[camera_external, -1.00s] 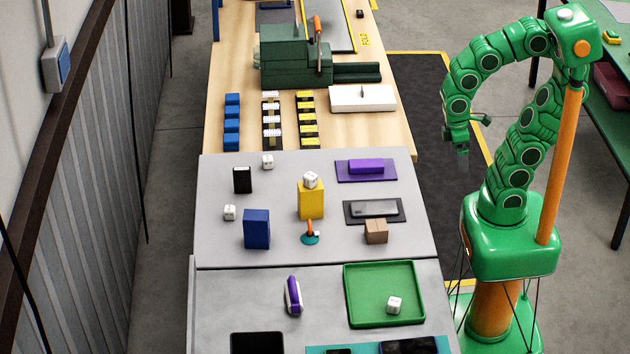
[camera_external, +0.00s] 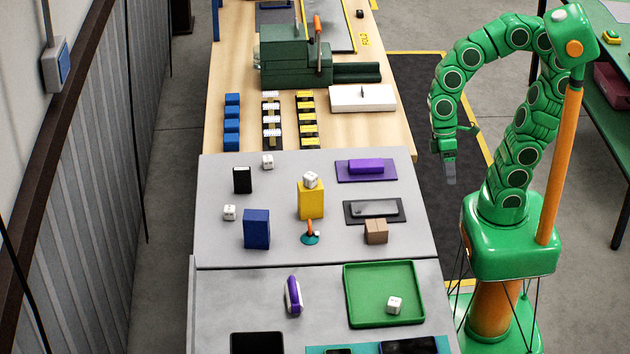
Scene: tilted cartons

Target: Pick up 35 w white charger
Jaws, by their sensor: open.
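Several small white cube-shaped chargers are in view, and their markings are too small to read. One white charger (camera_external: 268,161) lies near the back edge of the grey table, and another white charger (camera_external: 229,212) lies at its left. A third charger (camera_external: 310,180) sits on top of the upright yellow box (camera_external: 311,202). Another charger (camera_external: 394,304) lies in the green tray (camera_external: 352,316) at the front right. My gripper (camera_external: 450,174) is open and points down beyond the table's right edge, apart from all the chargers. Its fingers are small in this view.
A blue box (camera_external: 257,230) and a black box (camera_external: 242,180) stand on the table. A brown carton (camera_external: 376,231), a grey device on a dark mat (camera_external: 353,219) and a purple block (camera_external: 366,166) are on the right. Bare table lies between the blue box and the table's left edge.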

